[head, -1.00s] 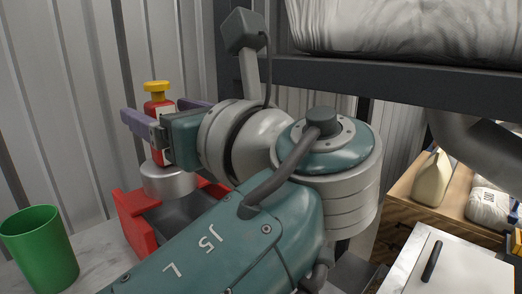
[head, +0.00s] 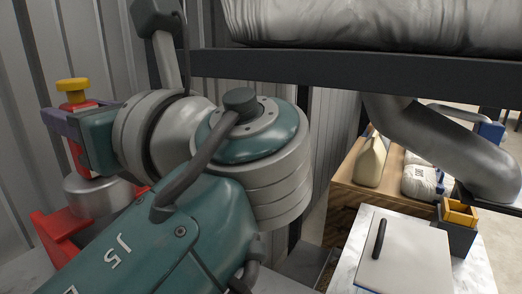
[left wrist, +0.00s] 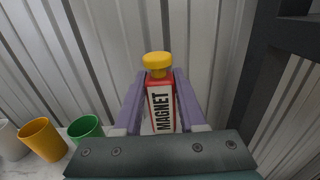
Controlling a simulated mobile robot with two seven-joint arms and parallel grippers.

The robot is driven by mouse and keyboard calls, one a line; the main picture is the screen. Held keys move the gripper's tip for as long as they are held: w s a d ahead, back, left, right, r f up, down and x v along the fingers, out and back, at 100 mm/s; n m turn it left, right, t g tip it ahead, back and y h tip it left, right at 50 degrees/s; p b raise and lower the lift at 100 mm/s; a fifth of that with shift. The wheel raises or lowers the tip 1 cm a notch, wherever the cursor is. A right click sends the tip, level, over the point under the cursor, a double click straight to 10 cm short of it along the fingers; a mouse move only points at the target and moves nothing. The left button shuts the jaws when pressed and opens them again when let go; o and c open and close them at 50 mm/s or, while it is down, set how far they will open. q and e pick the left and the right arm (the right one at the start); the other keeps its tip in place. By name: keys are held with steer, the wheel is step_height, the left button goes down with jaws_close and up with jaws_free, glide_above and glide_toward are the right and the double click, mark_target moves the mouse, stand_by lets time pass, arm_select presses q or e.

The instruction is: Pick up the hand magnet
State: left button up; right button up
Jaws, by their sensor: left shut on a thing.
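The hand magnet (head: 75,97) has a yellow knob and a red body, and it stands upright at the left of the head view. In the left wrist view the magnet (left wrist: 161,107) shows a white label reading MAGNET. My left gripper (head: 76,110) has purple fingers, one on each side of the red body, and is shut on it. The fingers (left wrist: 160,82) also show in the left wrist view. My right gripper is not in view.
Ribbed metal wall stands close behind. Green (left wrist: 86,128) and yellow (left wrist: 43,138) cups stand left. A dark shelf beam (head: 300,70) crosses above. A white lidded box (head: 408,250) is at right.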

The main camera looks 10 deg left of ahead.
arm_select(q)
jaws_close()
stand_by(0.8)
